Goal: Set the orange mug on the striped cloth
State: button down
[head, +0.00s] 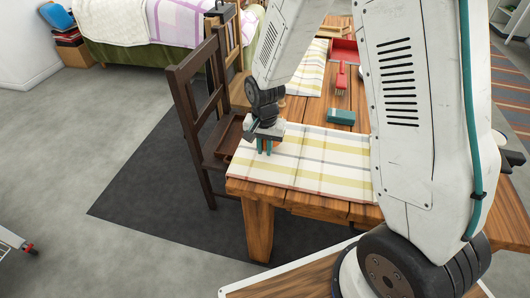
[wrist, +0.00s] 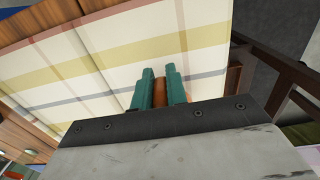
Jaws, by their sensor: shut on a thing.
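My gripper (head: 265,147) points down over the left end of the striped cloth (head: 325,160), near the table's left edge. In the wrist view its teal fingers (wrist: 160,92) are closed on an orange-brown piece of the orange mug (wrist: 189,82). More of the mug shows just right of the right finger; the rest is hidden by the fingers. In the head view I cannot make out the mug behind my gripper. The cloth, white with yellow and grey stripes, also fills much of the wrist view (wrist: 75,60). I cannot tell whether the mug touches it.
A dark wooden chair (head: 187,100) stands close at the table's left. On the wooden table (head: 258,225), a teal block (head: 340,116), a red-handled item (head: 341,76), a red tray (head: 345,47) and another striped cloth (head: 308,75) lie farther back. The near cloth looks otherwise clear.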

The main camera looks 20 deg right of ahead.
jog(key=shift+f, duration=1.25)
jog(key=shift+f, duration=0.15)
jog(key=c, duration=1.4)
grip_release()
jog(key=shift+d, duration=0.1)
notch_tip(320, 180, up, 13)
jog(key=shift+f, duration=0.2)
